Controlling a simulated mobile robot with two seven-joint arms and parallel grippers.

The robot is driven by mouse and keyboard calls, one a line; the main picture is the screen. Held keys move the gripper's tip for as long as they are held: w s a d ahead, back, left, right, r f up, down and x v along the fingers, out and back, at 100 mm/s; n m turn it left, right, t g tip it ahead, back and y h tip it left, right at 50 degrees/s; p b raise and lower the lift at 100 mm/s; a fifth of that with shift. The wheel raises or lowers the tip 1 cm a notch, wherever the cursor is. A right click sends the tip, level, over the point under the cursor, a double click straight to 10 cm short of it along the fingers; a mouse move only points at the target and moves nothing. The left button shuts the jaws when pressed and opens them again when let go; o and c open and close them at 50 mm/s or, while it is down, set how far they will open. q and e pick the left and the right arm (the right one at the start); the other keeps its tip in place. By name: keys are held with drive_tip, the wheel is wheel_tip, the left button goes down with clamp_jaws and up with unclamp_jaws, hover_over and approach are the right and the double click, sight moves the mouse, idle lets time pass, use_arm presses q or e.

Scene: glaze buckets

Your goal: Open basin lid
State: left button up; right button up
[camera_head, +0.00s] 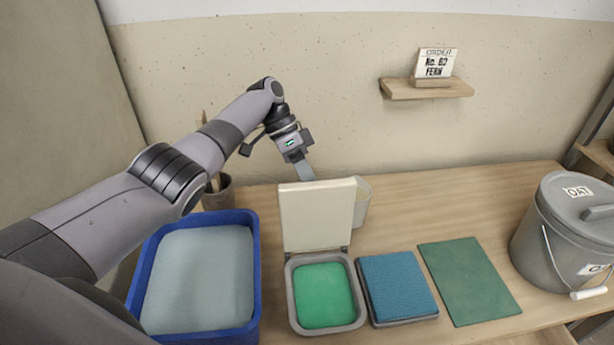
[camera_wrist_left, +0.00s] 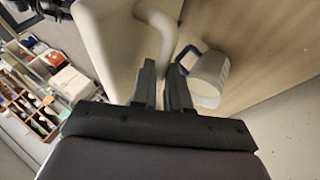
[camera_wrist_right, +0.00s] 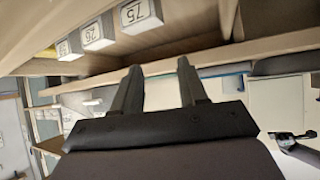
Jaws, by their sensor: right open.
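The grey basin (camera_head: 347,323) with green glaze inside stands on the table in the head view. Its cream lid (camera_head: 318,215) is hinged at the back and stands up almost vertical, so the basin is open. My left gripper (camera_head: 305,172) is behind the lid's upper edge. In the left wrist view, the lid (camera_wrist_left: 112,40) has a curved cream handle (camera_wrist_left: 160,25), and its end lies between my left fingertips (camera_wrist_left: 163,68), which are close together on it. My right gripper (camera_wrist_right: 158,68) is open and empty in the right wrist view, away from the basin.
A blue tub (camera_head: 252,290) stands left of the basin. A blue sponge pad (camera_head: 398,285) and a green mat (camera_head: 467,280) lie to the right. A white cup (camera_head: 362,200) is behind the lid. A grey lidded bucket (camera_head: 555,240) stands far right.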

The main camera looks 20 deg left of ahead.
use_arm(q)
drive_tip(key=o, duration=0.4)
drive_tip(key=shift+s+d+f, duration=0.15)
drive_tip(key=shift+f, duration=0.5)
drive_tip(key=shift+c, duration=0.2)
drive_tip(key=shift+r, duration=0.25)
drive_tip(key=b+v, duration=0.2)
drive_tip(key=v, duration=0.5)
